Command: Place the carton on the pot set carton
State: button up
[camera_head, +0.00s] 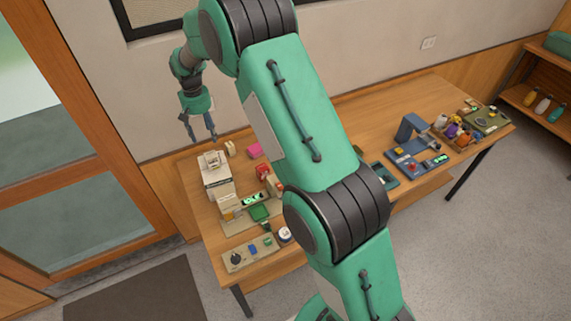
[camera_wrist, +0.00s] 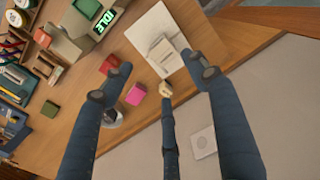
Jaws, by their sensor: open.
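A large white carton, seemingly the pot set carton (camera_head: 217,181), stands at the left end of the table; it also shows in the wrist view (camera_wrist: 142,30). A small pale carton (camera_head: 211,160) appears to rest on its top, near the back end; it also shows in the wrist view (camera_wrist: 163,52). My gripper (camera_head: 202,137) is open and empty, fingers pointing down. It is above and behind the cartons, near the wall, apart from them. In the wrist view, the spread fingers (camera_wrist: 160,78) frame the table edge, with the small carton between and beyond them.
A small cream object (camera_head: 230,148), a pink block (camera_head: 254,150) and a red box (camera_head: 262,171) stand right of the cartons. A device with a lit display (camera_head: 252,199) is in front. The wall is close behind. My arm hides the table's middle.

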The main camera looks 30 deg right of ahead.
jog(key=s+d+r+t, duration=0.1)
jog(key=s+d+r, duration=0.2)
jog(key=s+r, duration=0.9)
jog(key=s+d+r+t, duration=0.2)
jog(key=s+d+r, duration=0.1)
jog(key=s+r, duration=0.85)
jog(key=s+d+r+t, duration=0.1)
jog(key=s+r, duration=0.1)
jog(key=s, duration=1.2)
jog(key=s+d+r+t, duration=0.1)
jog(key=s+d+r, duration=0.1)
jog(key=s, duration=1.2)
jog(key=shift+d+f, duration=0.1)
notch_tip(320, 180, down, 15)
jog(key=b, duration=1.5)
jog(key=shift+f, duration=0.15)
